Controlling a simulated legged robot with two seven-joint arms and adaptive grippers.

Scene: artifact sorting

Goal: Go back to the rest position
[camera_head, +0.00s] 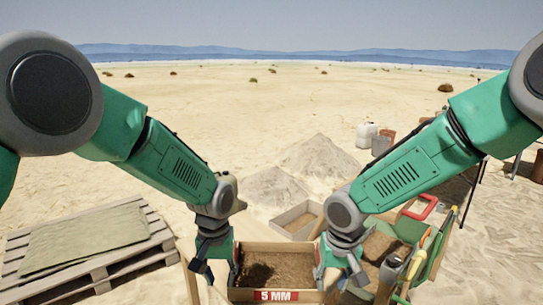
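My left gripper (212,268) hangs pointing down at the left end of a wooden sieve box labelled "5 MM" (275,295). My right gripper (340,274) hangs pointing down at the box's right end. The fingers of both grippers look spread apart, and I see nothing held between them. Their tips partly overlap the box ends, so I cannot tell whether they touch it. Dark soil (258,274) lies inside the box. Both of my green arms reach forward and down from the upper corners.
A wooden pallet with a mat (90,238) lies at left. A shallow tray (297,218) and sand piles (318,157) are beyond the box. A green tool holder (432,262) with tools stands close on the right. Containers (367,134) stand farther back.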

